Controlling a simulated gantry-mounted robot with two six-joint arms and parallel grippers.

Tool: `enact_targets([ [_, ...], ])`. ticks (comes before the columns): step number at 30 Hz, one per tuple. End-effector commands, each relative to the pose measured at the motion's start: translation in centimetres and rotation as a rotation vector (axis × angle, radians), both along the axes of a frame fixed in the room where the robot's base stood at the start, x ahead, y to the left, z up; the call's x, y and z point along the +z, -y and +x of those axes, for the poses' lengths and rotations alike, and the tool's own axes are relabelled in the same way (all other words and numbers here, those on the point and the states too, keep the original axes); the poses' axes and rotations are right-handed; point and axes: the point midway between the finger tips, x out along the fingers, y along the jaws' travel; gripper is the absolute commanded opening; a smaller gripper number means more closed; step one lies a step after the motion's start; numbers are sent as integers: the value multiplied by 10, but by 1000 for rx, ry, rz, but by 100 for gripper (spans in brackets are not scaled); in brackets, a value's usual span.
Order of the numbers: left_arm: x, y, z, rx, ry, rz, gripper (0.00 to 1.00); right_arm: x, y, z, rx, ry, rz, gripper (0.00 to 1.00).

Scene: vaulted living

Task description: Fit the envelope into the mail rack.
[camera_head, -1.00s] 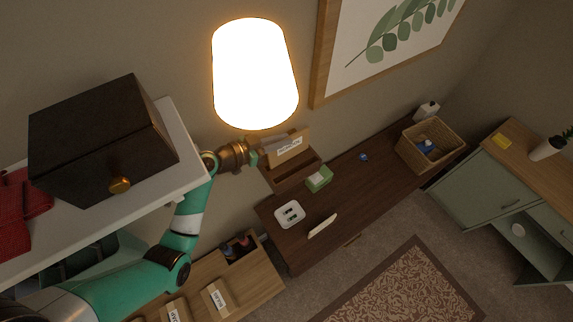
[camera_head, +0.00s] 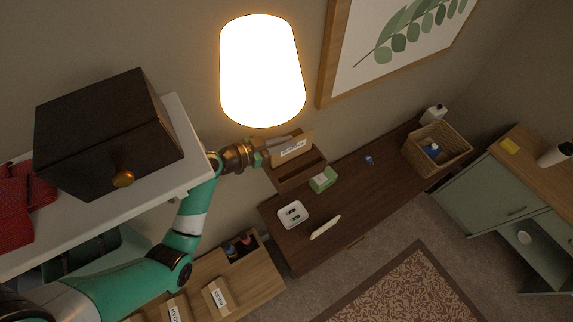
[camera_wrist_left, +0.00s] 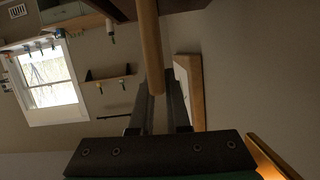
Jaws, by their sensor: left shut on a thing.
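The mail rack (camera_head: 300,176) is a brown wooden holder at the back left of the dark dresser, below the lamp. A tan upright panel with a white label (camera_head: 294,148) shows at its back. My left gripper (camera_head: 262,158) is at the rack's left side, shut on the envelope. In the left wrist view, a thin tan piece (camera_wrist_left: 149,45), which seems to be the envelope edge-on, runs up from between the fingers (camera_wrist_left: 165,105). I cannot tell in the head view where the envelope ends and the rack begins, or whether they touch. My right gripper is out of view.
A glowing lamp (camera_head: 262,70) is close above the gripper. A white shelf with a dark box (camera_head: 108,135) is on the left. A green box (camera_head: 323,179), a white socket block (camera_head: 292,214) and a wicker basket (camera_head: 437,150) stand on the dresser (camera_head: 365,195).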

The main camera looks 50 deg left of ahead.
Motion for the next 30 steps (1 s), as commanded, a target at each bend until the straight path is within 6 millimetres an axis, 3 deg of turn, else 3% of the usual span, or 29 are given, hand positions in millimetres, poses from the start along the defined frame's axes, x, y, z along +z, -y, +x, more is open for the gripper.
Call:
enact_targets([
  [9, -37, -1, 0, 3, 0, 2, 0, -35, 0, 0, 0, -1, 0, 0],
  [13, -50, -1, 0, 3, -1, 1, 0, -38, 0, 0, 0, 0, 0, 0],
  [19, -50, -1, 0, 2, 2, 2, 0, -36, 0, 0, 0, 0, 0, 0],
  [20, -50, -1, 0, 3, 1, 2, 16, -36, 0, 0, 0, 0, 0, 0],
  [24, -49, -1, 0, 2, 2, 2, 41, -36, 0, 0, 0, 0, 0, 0],
  [30, -49, -1, 0, 2, 2, 2, 45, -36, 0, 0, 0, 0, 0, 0],
])
